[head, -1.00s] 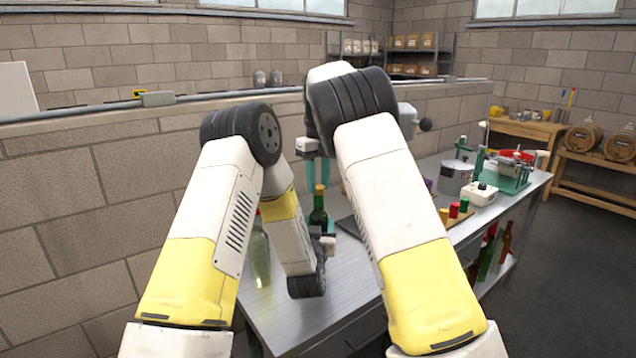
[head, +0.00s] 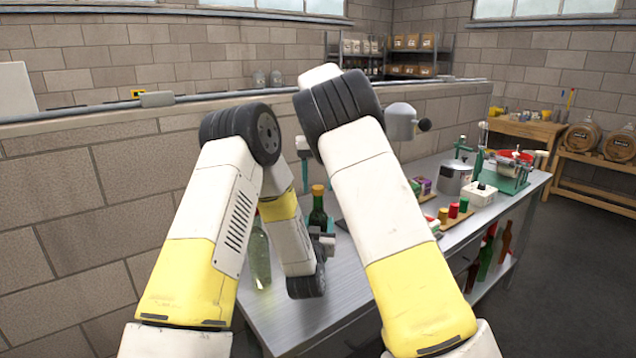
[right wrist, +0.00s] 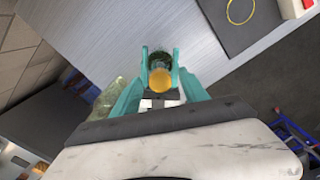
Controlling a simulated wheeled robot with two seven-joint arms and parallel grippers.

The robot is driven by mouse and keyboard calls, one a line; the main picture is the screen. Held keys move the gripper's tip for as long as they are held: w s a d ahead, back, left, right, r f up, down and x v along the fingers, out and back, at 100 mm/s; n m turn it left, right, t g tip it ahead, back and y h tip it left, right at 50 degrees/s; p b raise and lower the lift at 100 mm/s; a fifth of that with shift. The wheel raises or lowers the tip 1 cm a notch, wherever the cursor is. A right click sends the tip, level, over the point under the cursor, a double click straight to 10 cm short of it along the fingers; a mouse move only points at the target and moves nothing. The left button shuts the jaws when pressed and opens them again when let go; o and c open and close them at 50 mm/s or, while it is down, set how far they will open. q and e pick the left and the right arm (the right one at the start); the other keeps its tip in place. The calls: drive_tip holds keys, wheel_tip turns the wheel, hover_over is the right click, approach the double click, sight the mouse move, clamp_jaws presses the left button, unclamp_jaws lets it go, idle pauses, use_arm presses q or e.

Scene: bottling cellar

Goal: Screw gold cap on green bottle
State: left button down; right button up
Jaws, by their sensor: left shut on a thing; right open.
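The green bottle (head: 317,216) stands upright near the left end of the steel table, with the gold cap (head: 318,190) at its top. How far the cap is screwed on I cannot tell. My left gripper (head: 325,241) is shut on the green bottle from the side, low in the head view. My right gripper (head: 304,172) is beside and above the cap, partly hidden by my arm. In the right wrist view its teal fingers (right wrist: 160,66) are open, one on each side of the gold cap (right wrist: 160,80); contact is unclear.
A clear bottle (head: 260,252) stands left of my left forearm. A board with coloured caps (head: 453,212), a steel pot (head: 455,178) and a green-based device (head: 508,178) are farther right. A dark mat with a yellow ring (right wrist: 238,22) shows in the right wrist view. The table's front is clear.

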drive_tip(key=shift+r, duration=2.25)
drive_tip(key=shift+c, duration=0.3)
